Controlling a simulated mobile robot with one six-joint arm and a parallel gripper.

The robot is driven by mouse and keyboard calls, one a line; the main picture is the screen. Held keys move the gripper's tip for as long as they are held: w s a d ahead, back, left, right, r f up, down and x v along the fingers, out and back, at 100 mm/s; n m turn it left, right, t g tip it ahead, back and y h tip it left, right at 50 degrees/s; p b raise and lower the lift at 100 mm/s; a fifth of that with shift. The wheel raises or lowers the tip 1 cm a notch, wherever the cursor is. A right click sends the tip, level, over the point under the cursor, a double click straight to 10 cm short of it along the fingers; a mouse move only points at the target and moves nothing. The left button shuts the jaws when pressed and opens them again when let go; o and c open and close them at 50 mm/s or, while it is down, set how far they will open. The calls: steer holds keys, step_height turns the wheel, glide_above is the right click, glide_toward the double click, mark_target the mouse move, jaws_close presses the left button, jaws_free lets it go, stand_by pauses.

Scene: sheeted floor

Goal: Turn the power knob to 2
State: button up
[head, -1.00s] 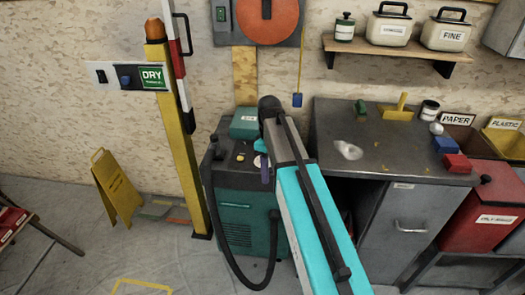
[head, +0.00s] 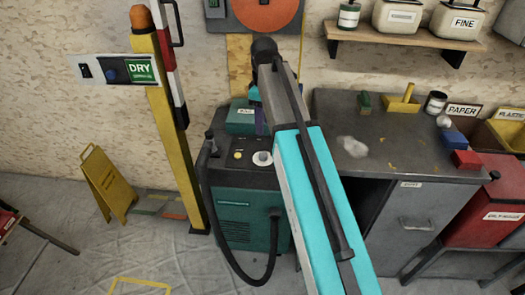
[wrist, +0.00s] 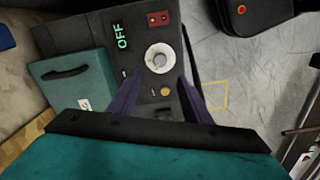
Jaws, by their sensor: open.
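The teal and dark grey machine (head: 247,205) stands on the floor in the middle of the head view. On its sloped dark top is a round white and grey knob (head: 262,158), with a yellow button (head: 238,155) to its left. In the wrist view the knob (wrist: 158,58) sits on the dark panel, beside a green lit display (wrist: 122,36) reading OFF. My gripper (wrist: 159,79) is open and empty. Its two purple fingers point toward the panel either side of the knob in the picture and appear apart from it. In the head view my arm hides most of the gripper.
A teal box (head: 241,118) sits on the machine's back; a black hose (head: 262,275) loops in front. A yellow post (head: 172,135) stands close on the left, a grey cabinet (head: 395,215) on the right. A red switch (wrist: 157,18) and yellow button (wrist: 166,91) flank the knob.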

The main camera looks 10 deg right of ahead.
mark_target(264, 154)
steer(key=shift+f, duration=0.1)
steer(key=shift+f+p, duration=0.55)
steer(key=shift+f, duration=6.25)
steer(key=shift+a, duration=0.1)
steer(key=shift+c, duration=0.6)
steer(key=c, duration=1)
